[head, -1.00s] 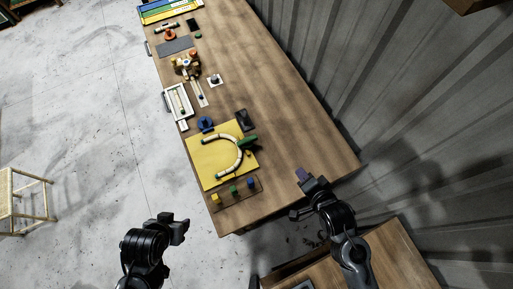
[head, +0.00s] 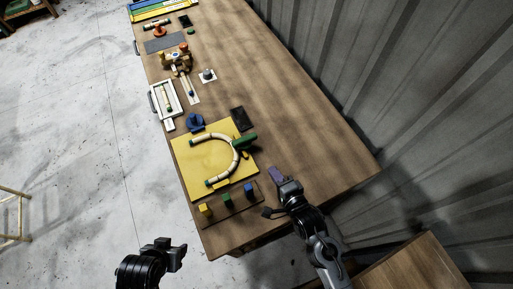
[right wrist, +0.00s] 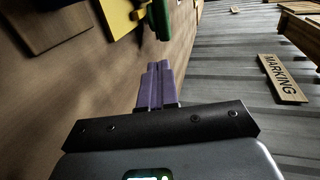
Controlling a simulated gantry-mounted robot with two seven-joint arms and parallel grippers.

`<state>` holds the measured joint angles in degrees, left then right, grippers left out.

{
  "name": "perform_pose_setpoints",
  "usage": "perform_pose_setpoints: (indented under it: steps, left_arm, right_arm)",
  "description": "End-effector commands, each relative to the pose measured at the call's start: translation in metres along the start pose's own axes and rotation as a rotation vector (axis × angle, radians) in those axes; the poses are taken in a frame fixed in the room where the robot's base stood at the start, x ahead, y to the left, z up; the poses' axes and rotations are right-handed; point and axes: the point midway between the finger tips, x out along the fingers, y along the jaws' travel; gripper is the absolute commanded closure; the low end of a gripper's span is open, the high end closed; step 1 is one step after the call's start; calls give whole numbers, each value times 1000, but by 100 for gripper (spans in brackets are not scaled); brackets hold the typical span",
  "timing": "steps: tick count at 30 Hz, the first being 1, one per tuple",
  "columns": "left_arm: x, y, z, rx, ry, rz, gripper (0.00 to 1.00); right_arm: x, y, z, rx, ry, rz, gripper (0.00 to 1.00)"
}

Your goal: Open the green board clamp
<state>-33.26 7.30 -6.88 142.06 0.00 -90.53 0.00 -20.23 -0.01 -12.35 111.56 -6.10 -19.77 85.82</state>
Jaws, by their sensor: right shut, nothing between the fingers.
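The green board clamp (head: 245,141) sits at the right edge of the yellow board (head: 184,160), by the curved pale rattan piece (head: 235,163). Part of the clamp also shows at the top of the right wrist view (right wrist: 160,18). My right gripper (head: 277,174) is to the right of the board's lower right corner, apart from the clamp. Its purple fingers (right wrist: 155,84) are together with nothing between them. My left gripper (head: 176,251) is off the table's left side at the bottom; its finger opening is not clear.
A wooden strip with yellow, green and blue blocks (head: 228,200) lies below the board. A dark block (head: 238,118) and a blue round thing (head: 195,122) stand beyond the board. The table's right part (head: 310,140) is clear. A corrugated wall (head: 400,80) runs along the right.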

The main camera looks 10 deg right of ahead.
Motion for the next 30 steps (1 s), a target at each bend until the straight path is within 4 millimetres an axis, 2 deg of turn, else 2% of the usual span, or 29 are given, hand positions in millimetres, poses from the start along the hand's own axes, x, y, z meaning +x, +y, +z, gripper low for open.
perform_pose_setpoints:
  steps: [11,17,23,30]
  left_arm:
    - [0,0,0,-2,2,2,48]
    - [0,2,-1,-9,3,7,48]
    - [2,3,0,-13,4,10,48]
    - [6,3,1,-11,4,8,48]
  right_arm:
    - [1,0,0,-1,0,-1,100]
    - [10,0,0,-1,0,-2,100]
    - [38,-1,0,-1,0,-3,100]
    - [83,0,0,-2,0,-2,100]
